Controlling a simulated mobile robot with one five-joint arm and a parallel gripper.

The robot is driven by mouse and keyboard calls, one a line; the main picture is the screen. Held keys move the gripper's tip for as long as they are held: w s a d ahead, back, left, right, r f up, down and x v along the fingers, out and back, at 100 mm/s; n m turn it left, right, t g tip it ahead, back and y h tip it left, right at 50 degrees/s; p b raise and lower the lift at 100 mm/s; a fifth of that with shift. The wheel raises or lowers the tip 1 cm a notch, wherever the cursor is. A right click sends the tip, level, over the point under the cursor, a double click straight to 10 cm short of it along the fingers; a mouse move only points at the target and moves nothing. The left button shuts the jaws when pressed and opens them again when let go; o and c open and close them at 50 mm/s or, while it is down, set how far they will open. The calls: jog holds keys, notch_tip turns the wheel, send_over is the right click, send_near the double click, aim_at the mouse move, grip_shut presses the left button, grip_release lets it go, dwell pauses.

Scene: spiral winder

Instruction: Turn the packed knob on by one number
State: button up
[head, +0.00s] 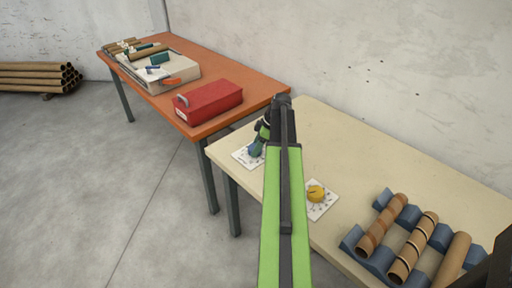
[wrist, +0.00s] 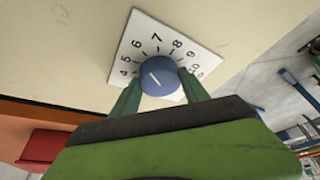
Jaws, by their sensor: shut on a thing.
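A blue knob (wrist: 160,77) with a pale pointer line sits on a white numbered dial plate (wrist: 140,30). In the wrist view the line slants to the upper left, roughly toward 5 or 6; I cannot tell which. My gripper (wrist: 158,90) has its green fingers on either side of the knob, shut on it. In the head view the blue knob (head: 255,150) and its plate (head: 240,157) are at the left end of the cream table, partly hidden by my gripper (head: 259,146). A yellow knob (head: 316,193) sits on another dial plate (head: 325,207), right of my arm. No label tells which knob is the packed one.
The cream table (head: 355,150) also bears a blue rack (head: 355,237) with brown tubes at the right. An orange table (head: 215,73) behind holds a red box (head: 208,102) and a pale tray (head: 180,70). Brown tubes (head: 38,75) lie stacked at far left. Floor is clear at left.

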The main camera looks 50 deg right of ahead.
jog(key=shift+a+m+t+h, duration=0.15)
jog(key=shift+m+h, duration=0.3)
jog(key=shift+m, duration=0.75)
jog(key=shift+a+m+t+h, duration=0.15)
jog(key=shift+m+h, duration=0.3)
jog(key=shift+m, duration=0.75)
jog(key=shift+d, duration=0.15)
jog(key=o, duration=1.4)
jog(key=p+v, duration=1.6)
jog(key=v, duration=0.1)
jog(key=shift+s+r, duration=0.15)
jog(key=shift+s, duration=0.15)
